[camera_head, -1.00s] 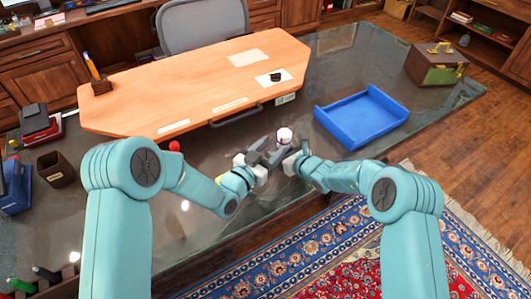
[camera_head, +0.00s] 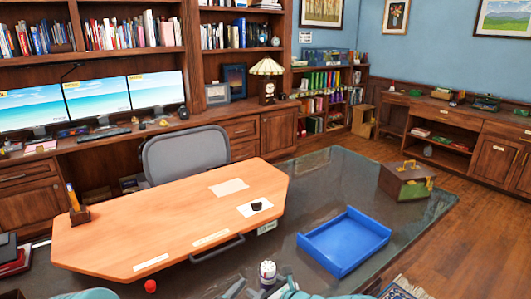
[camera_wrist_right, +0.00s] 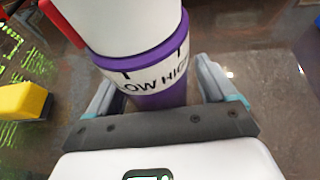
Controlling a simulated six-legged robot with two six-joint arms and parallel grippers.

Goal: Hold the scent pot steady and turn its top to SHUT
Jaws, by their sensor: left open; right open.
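The scent pot (camera_head: 267,272) stands at the bottom edge of the head view, with a white top and a purple band. In the right wrist view the scent pot (camera_wrist_right: 150,75) is close up, with the words LOW and HIGH on a white strip and a red piece beside its white top. My right gripper (camera_wrist_right: 157,78) is open, with one finger on each side of the pot's purple body. Contact cannot be told. My left gripper (camera_head: 236,288) shows only partly, left of the pot, and is open. The SHUT mark is not visible.
A blue tray (camera_head: 345,242) lies right of the pot on the dark glassy desk top (camera_head: 410,225). The wooden board (camera_head: 130,235) lies behind, with a black item on paper. A red round thing (camera_head: 150,286) is at the left. A brown-green box (camera_head: 405,181) stands farther right.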

